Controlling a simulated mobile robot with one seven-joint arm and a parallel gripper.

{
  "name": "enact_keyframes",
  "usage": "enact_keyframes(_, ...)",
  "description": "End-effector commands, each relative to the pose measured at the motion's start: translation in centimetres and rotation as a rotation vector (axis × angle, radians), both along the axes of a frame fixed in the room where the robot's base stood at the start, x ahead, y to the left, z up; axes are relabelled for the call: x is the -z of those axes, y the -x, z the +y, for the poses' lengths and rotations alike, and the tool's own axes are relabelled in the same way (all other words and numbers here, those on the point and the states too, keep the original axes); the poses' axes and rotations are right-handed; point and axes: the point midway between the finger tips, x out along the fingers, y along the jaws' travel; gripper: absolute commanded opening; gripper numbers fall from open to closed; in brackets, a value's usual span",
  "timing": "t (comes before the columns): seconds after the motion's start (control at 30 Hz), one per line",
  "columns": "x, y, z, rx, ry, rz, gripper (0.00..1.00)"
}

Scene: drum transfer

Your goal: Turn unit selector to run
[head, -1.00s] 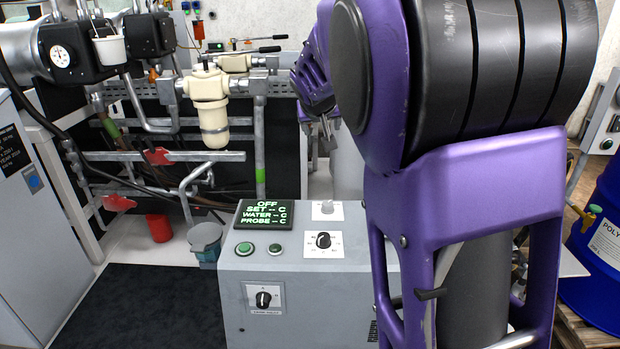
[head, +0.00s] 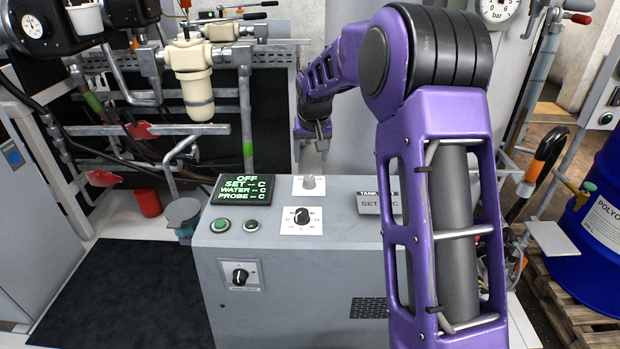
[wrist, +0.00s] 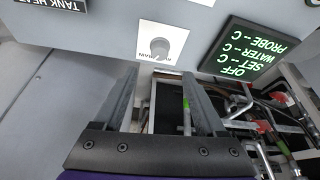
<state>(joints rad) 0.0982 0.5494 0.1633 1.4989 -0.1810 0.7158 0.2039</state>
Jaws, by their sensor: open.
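A grey control cabinet (head: 320,270) carries three rotary knobs. A grey knob (head: 309,182) sits on a white plate at the top rear, a black knob (head: 301,216) on a plate in front of it, and another black knob (head: 240,276) low on the front face. Their labels are too small to read surely, so I cannot tell which is the unit selector. The display (head: 242,187) reads OFF on its top line. My gripper (head: 318,140) hangs above and behind the grey knob. In the wrist view its open, empty fingers (wrist: 160,85) point toward the grey knob (wrist: 160,47), apart from it.
A tank-labelled panel (head: 370,202) is right of the knobs, partly behind my arm. Pipes and a cream filter housing (head: 192,85) stand behind at left. A blue drum (head: 600,235) stands on a pallet at right.

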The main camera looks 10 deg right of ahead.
Motion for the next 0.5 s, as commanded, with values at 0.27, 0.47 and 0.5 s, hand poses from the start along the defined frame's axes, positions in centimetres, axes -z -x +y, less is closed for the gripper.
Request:
enact_keyframes(0.27,5.9,-2.3,-0.1,0.0,0.0,0.002,0.73)
enact_keyframes(0.47,8.8,-3.7,-0.2,0.0,0.0,-0.001,0.73)
enact_keyframes(0.5,9.3,-3.8,-0.2,0.0,0.0,0.0,0.73)
